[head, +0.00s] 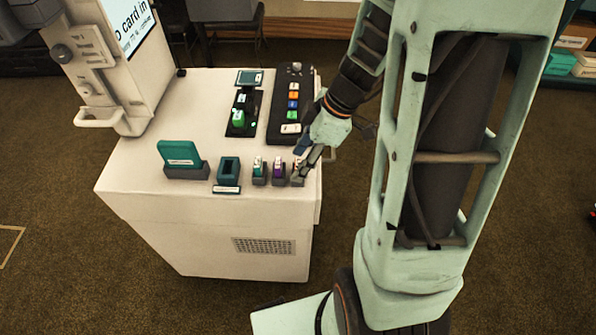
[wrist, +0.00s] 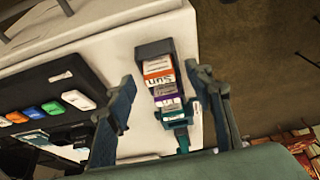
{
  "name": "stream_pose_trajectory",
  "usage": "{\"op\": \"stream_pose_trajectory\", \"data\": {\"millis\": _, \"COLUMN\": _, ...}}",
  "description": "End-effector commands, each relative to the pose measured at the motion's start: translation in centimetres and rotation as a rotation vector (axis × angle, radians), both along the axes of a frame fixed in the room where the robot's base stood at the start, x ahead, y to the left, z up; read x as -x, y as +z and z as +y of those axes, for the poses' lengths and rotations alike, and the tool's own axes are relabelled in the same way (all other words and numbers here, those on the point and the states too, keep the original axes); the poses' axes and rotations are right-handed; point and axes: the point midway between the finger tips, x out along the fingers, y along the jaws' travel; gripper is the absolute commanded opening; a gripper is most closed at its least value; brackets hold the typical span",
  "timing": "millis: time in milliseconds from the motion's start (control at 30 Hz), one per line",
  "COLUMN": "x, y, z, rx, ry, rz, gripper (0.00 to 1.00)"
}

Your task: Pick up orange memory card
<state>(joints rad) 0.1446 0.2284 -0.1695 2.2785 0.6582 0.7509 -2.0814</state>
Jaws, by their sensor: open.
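The orange memory card (wrist: 158,70) stands in a dark holder at the end of a row of small cards. In the wrist view its orange band and a white label with "Sun" show between my fingers. My gripper (head: 302,165) is open at the right front of the white counter, with its fingers close around the orange card's holder (head: 297,181). In the wrist view one finger is on each side of the card, with gaps between. In the head view my fingers hide most of the card.
A purple card (head: 278,164) and a green card (head: 258,164) stand in holders just left. A teal holder (head: 229,169) and a large teal card (head: 180,153) are further left. A black button panel (head: 292,104) lies behind. The counter's (head: 140,185) right edge is close.

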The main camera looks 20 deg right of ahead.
Motion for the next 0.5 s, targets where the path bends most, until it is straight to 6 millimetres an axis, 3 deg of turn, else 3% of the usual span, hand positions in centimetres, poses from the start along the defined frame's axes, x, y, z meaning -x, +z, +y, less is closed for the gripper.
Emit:
{"op": "stream_pose_trajectory", "data": {"millis": 67, "x": 0.0, "y": 0.02, "z": -0.01, "rx": 0.0, "ry": 0.0, "rz": 0.0, "gripper": 0.45}}
{"op": "stream_pose_trajectory", "data": {"millis": 400, "x": 0.0, "y": 0.05, "z": -0.02, "rx": 0.0, "ry": -0.001, "rz": 0.0, "gripper": 0.07}}
{"op": "stream_pose_trajectory", "data": {"millis": 500, "x": -0.01, "y": 0.06, "z": -0.02, "rx": 0.0, "ry": -0.001, "rz": 0.0, "gripper": 0.06}}
